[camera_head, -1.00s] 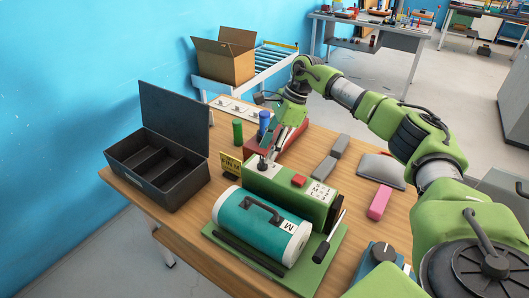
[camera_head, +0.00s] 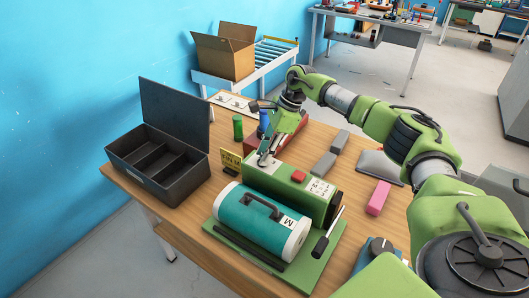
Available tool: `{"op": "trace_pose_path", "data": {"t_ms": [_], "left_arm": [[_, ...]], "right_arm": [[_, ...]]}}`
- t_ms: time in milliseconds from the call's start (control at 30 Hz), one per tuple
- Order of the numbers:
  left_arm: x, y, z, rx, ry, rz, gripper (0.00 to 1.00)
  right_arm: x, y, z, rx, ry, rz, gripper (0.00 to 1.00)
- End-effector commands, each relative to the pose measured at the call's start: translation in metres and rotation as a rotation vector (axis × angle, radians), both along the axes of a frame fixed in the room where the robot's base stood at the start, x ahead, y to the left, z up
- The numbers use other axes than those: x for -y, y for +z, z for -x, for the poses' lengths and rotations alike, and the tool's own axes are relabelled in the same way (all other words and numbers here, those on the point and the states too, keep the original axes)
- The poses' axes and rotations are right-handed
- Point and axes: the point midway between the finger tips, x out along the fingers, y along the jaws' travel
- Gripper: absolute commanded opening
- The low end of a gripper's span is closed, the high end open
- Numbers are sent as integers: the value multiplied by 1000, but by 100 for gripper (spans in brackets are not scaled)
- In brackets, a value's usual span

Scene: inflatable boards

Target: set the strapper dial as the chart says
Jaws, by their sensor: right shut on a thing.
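The green strapper (camera_head: 262,181) stands on a green base plate on the wooden table. On its top are a red button (camera_head: 298,176) and a small white chart (camera_head: 321,187) with letters, too small to read fully. A teal roll (camera_head: 250,224) with a black handle and a label reading M lies in front of it. My right gripper (camera_head: 266,158) points down at the left end of the strapper's top, shut on the small grey dial there. The fingers hide most of the dial, so its setting cannot be read. My left gripper is not in view.
An open black case (camera_head: 160,165) stands at the left. A yellow sign (camera_head: 230,161) and green and blue cylinders stand behind the strapper. Grey blocks, a pink block (camera_head: 378,198) and a blue box with a knob (camera_head: 376,250) lie right. A screwdriver (camera_head: 328,234) rests beside the roll.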

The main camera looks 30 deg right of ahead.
Motion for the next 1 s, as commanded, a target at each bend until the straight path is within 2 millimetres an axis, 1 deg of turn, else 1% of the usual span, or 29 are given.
{"op": "trace_pose_path", "data": {"t_ms": [267,800,1000], "left_arm": [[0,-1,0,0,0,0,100],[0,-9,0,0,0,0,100],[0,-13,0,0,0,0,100]], "right_arm": [[0,0,1,2,-99,0,5],[-3,0,3,3,-530,-2,5],[-3,0,3,4,-658,-1,5]]}}
